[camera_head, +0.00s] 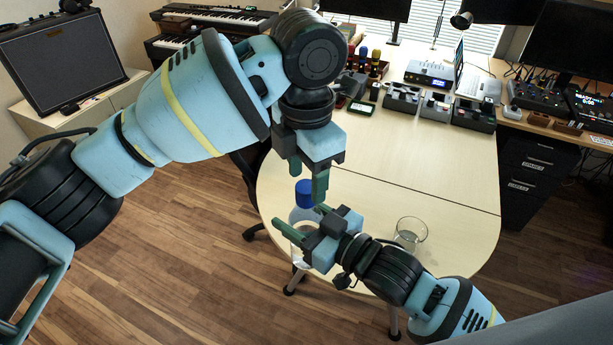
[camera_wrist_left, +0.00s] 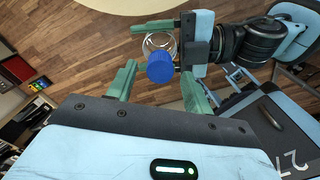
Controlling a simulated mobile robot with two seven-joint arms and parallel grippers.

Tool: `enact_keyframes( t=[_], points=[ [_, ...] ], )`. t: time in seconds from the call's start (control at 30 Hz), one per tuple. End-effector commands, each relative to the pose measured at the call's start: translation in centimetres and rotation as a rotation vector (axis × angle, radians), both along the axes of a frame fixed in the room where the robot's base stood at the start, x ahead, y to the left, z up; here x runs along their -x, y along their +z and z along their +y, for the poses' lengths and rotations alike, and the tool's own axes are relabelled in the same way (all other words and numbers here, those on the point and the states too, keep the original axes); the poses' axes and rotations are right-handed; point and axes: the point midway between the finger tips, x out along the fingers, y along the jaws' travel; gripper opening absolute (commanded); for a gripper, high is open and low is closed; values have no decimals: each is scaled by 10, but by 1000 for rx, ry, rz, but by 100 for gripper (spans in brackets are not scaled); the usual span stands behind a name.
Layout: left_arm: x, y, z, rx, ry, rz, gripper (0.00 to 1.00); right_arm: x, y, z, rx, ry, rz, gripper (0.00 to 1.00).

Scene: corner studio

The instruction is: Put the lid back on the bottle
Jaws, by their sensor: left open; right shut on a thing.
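A clear bottle (camera_head: 300,214) stands upright in my right gripper (camera_head: 311,222), near the table's left front edge. The blue lid (camera_head: 304,190) sits at the bottle's top; whether it is fully seated is unclear. My right gripper's fingers are shut around the bottle's upper body. My left gripper (camera_head: 309,180) is open and empty, pointing down just above the lid. In the left wrist view, the lid (camera_wrist_left: 160,67) shows between the left fingertips, with the bottle's clear body (camera_wrist_left: 158,41) beyond it. Neither left finger visibly grips the lid.
An empty clear glass (camera_head: 411,231) stands on the pale table (camera_head: 440,190), to the right of the bottle and behind my right arm. Electronic boxes (camera_head: 437,104) and a laptop (camera_head: 478,83) line the table's back. The table's middle is clear.

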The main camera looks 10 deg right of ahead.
Motion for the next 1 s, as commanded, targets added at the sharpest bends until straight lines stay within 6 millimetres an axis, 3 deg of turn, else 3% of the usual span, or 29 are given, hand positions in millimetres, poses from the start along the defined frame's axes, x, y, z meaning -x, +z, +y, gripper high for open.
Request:
enact_keyframes(
  t=[0.23,0.67,0.87,1.0],
  points=[
    [0,30,0,1,0,-1,51,0,2,0,-1,0,-3,0],
    [0,33,0,-1,22,-1,48,0,1,0,-1,0,-3,0],
    [0,35,0,0,207,-3,48,0,1,0,-1,0,-3,0],
    [0,36,0,-1,425,-2,48,0,1,0,-1,0,-3,0]
  ],
)
